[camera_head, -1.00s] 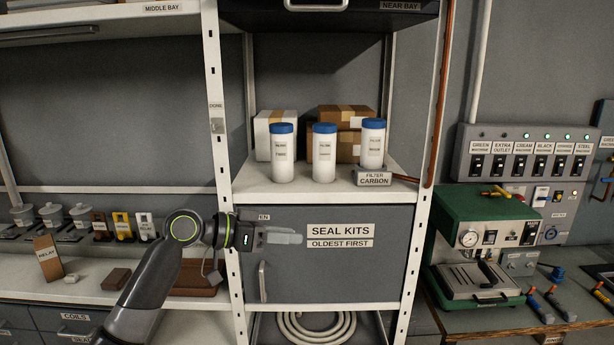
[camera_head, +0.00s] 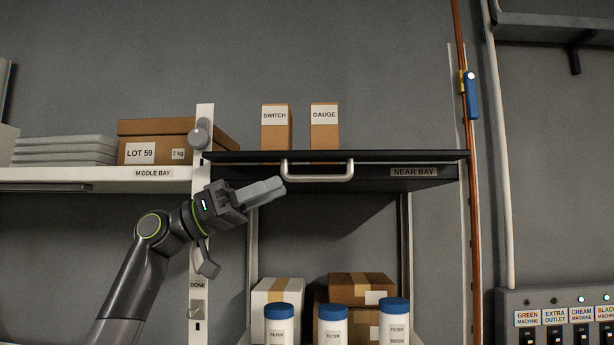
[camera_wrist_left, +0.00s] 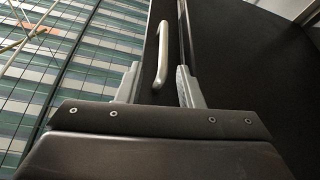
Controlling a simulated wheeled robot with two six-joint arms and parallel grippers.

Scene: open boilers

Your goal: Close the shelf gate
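The shelf gate (camera_head: 420,182) is a dark panel at the top of the near bay, with a NEAR BAY label. It lies raised, roughly level, and the bay below is uncovered. Its pale bar handle (camera_head: 318,177) is on the front edge. My left gripper (camera_head: 280,186) is at the left end of the handle, slightly below it. In the left wrist view, my left gripper (camera_wrist_left: 160,84) has its fingers apart, and the handle (camera_wrist_left: 163,58) shows ahead between them. I cannot tell whether they touch it. My right gripper is not in view.
Blue-capped filter jars (camera_head: 333,325) and cardboard boxes (camera_head: 362,288) stand in the bay below. SWITCH (camera_head: 275,130) and GAUGE (camera_head: 324,130) boxes stand above the panel. A round knob (camera_head: 200,134) is on the left upright. A copper pipe (camera_head: 466,130) runs up on the right.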

